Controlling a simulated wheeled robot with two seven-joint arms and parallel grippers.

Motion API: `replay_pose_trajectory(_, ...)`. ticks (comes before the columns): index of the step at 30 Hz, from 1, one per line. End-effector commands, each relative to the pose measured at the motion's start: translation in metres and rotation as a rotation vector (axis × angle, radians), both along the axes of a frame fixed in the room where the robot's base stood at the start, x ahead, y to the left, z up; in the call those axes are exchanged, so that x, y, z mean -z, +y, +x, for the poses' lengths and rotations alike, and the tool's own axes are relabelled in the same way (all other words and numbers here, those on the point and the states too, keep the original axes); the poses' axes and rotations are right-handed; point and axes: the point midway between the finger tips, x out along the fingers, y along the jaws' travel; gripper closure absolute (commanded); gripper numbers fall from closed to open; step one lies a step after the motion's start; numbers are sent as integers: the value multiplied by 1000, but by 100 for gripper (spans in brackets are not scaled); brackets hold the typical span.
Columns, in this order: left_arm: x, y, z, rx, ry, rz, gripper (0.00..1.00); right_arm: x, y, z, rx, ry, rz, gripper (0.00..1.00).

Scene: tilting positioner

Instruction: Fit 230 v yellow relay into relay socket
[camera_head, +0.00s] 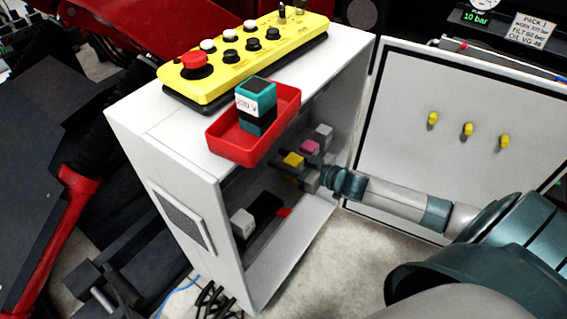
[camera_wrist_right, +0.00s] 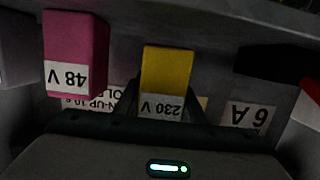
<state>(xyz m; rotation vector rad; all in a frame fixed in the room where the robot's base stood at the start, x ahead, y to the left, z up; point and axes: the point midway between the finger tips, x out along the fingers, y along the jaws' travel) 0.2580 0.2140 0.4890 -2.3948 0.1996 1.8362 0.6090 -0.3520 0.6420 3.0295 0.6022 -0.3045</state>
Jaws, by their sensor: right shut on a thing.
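The yellow 230 V relay (camera_head: 293,159) is inside the open grey cabinet. In the right wrist view the relay (camera_wrist_right: 166,70) stands in the middle, with its white "230 V" label upside down. My right gripper (camera_head: 283,168) reaches into the cabinet from the right and is shut on the relay. In the wrist view the dark fingers (camera_wrist_right: 165,108) are on both sides of its lower part. The relay socket is hidden behind the relay and fingers, so I cannot tell whether the relay is seated. My left gripper is not in view.
A pink 48 V relay (camera_wrist_right: 76,55) stands beside the yellow one. A red tray (camera_head: 232,142) on the cabinet edge holds a teal block (camera_head: 256,97). A yellow button panel (camera_head: 243,62) lies on top. The open door (camera_head: 465,175) is at right.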

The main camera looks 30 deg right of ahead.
Motion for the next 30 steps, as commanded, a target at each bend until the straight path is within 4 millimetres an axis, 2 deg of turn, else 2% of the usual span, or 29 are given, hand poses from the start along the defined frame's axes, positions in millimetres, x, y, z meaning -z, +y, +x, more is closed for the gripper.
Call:
replay_pose_trajectory(4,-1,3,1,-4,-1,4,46,-26,0,0,-3,-3,-2,90)
replay_pose_trajectory(8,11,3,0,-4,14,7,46,-34,-13,-17,-1,2,-3,90)
replay_pose_trajectory(18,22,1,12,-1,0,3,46,-67,-48,-57,-1,2,-3,90)
replay_pose_trajectory(30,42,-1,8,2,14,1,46,-89,-72,-85,0,1,0,90)
